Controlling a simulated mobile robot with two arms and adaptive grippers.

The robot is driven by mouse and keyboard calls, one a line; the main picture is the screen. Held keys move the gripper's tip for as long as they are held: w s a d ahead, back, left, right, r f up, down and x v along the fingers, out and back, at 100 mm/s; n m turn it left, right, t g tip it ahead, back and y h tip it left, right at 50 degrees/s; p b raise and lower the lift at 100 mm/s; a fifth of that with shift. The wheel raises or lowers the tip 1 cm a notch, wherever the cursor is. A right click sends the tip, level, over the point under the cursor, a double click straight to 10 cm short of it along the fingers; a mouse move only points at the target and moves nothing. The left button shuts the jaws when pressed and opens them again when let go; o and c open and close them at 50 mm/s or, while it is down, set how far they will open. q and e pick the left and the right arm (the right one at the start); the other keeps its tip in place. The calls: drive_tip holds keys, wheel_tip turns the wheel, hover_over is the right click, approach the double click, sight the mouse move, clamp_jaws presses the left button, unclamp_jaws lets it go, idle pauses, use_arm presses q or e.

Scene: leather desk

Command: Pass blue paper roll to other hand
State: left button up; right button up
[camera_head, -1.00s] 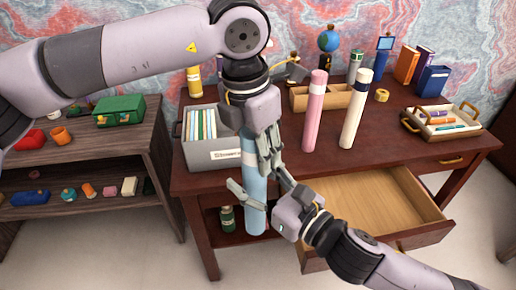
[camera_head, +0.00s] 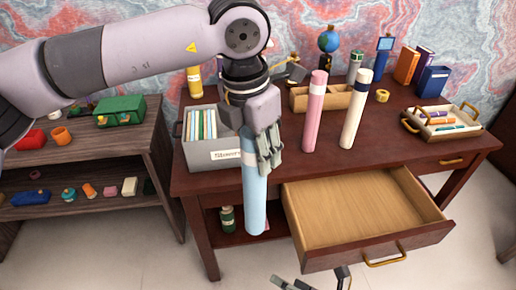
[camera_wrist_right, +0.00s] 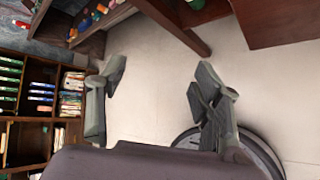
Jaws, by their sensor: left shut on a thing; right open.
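The blue paper roll (camera_head: 255,200) hangs upright in the head view, in front of the desk's left part. My left gripper (camera_head: 266,150) is shut on its upper part, and the fingers hide some of it. The roll's lower end hangs free. My right gripper shows only partly at the bottom edge of the head view (camera_head: 300,284), well below and right of the roll. In the right wrist view its two fingers (camera_wrist_right: 158,80) are wide apart with only floor between them.
A pink roll (camera_head: 314,112) and a cream roll (camera_head: 356,110) stand on the desk (camera_head: 400,135). The desk's drawer (camera_head: 365,210) is pulled open and empty, right of the blue roll. A grey file box (camera_head: 210,152) stands at the desk's left. A shelf (camera_head: 90,160) stands farther left.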

drive_tip(key=s+d+f+m+g+h, duration=0.2)
drive_tip(key=s+d+f+m, duration=0.15)
drive_tip(key=f+m, duration=0.55)
drive_tip(key=s+d+f+m+g+h, duration=0.15)
drive_tip(key=d+f+m, duration=0.25)
drive_tip(key=f+m, duration=0.55)
drive_tip(key=s+d+f+m+g+h, duration=0.2)
drive_tip(key=s+d+f+m+h, duration=0.15)
drive_tip(key=f+m, duration=0.6)
drive_tip(key=s+d+f+m+g, duration=0.1)
drive_tip(key=s+d+f+g, duration=0.1)
drive_tip(key=s+f, duration=1.2)
drive_tip(key=s, duration=0.3)
drive_tip(key=shift+f, duration=0.2)
